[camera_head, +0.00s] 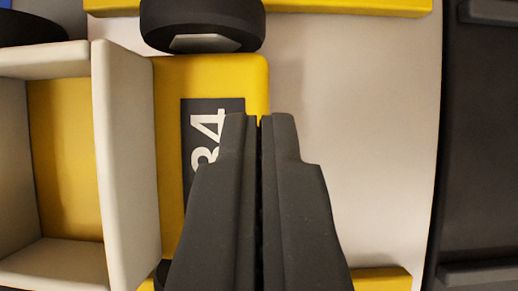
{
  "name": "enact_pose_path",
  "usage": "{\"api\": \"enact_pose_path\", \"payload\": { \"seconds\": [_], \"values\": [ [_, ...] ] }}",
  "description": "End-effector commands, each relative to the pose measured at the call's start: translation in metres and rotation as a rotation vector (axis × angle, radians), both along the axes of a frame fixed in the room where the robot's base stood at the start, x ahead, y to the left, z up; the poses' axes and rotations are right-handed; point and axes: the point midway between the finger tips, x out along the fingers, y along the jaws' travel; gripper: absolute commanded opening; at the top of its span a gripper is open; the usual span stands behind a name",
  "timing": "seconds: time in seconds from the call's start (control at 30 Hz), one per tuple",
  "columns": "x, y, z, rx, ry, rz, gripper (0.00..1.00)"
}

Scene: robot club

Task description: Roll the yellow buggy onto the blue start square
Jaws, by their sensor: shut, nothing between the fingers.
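The yellow buggy (215,75) fills the left half of the view, with a dark plate reading "34" on its top, partly covered by my gripper. A pale open box (127,170) with a yellow floor sits on the buggy. A black wheel (203,18) shows at its top side and part of another wheel (25,28) at the upper left. My gripper (259,117) is shut and empty, with its tips over the buggy's right end; I cannot tell whether they touch it. A small blue patch (12,3) shows at the top left corner; I cannot tell whether it is the start square.
A pale flat surface (370,150) lies bare to the right of the buggy. Yellow strips edge it at the top (350,6) and bottom (388,279). A dark structure (485,140) with raised bars runs along the right edge.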

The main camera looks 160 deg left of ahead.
Motion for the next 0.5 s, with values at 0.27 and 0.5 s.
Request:
{"api": "enact_pose_path", "payload": {
  "seconds": [0.27,0.5],
  "values": [
    [0.000,0.000,0.022,0.000,-0.002,0.001,0.00],
    [0.000,0.000,0.039,0.000,-0.002,-0.001,0.00]
  ]
}}
